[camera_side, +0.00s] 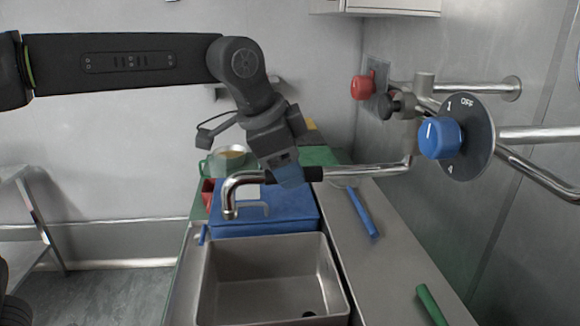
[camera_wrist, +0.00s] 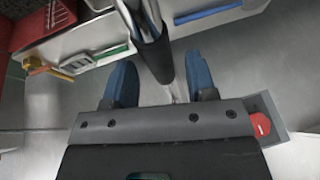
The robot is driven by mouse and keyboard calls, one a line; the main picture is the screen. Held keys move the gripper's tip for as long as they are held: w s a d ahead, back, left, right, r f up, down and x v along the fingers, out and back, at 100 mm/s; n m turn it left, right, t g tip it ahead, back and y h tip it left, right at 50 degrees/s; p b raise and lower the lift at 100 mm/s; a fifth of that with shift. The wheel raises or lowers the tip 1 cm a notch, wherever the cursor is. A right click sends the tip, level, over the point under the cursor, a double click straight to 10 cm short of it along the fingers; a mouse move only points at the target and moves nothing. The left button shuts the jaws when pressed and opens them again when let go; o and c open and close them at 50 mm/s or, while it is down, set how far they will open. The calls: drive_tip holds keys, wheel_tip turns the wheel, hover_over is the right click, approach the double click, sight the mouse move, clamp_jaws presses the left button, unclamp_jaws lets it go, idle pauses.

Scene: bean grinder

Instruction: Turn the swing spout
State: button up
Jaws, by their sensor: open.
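The swing spout (camera_side: 375,169) is a chrome pipe that runs left from the wall tap, with a black sleeve (camera_side: 308,174) along it and a down-curved end (camera_side: 231,195) over the area behind the sink. My gripper (camera_side: 290,178) is at the spout's black sleeve, coming from above. In the wrist view the spout's black sleeve (camera_wrist: 153,58) passes between the two blue fingers of my gripper (camera_wrist: 163,82), with gaps on both sides. My gripper is open. The side view hides part of the spout behind the fingers.
The sink basin (camera_side: 270,285) lies below and in front of the spout. A blue box (camera_side: 285,222) stands behind the sink. A blue-handled tool (camera_side: 362,212) and a green handle (camera_side: 431,304) lie on the right counter. A blue knob (camera_side: 440,138) and a red knob (camera_side: 362,87) are at the wall.

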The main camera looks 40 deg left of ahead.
drive_tip(key=shift+w+d+f, duration=0.1)
drive_tip(key=shift+w+f, duration=0.1)
drive_tip(key=shift+f, duration=0.25)
clamp_jaws()
idle(0.3)
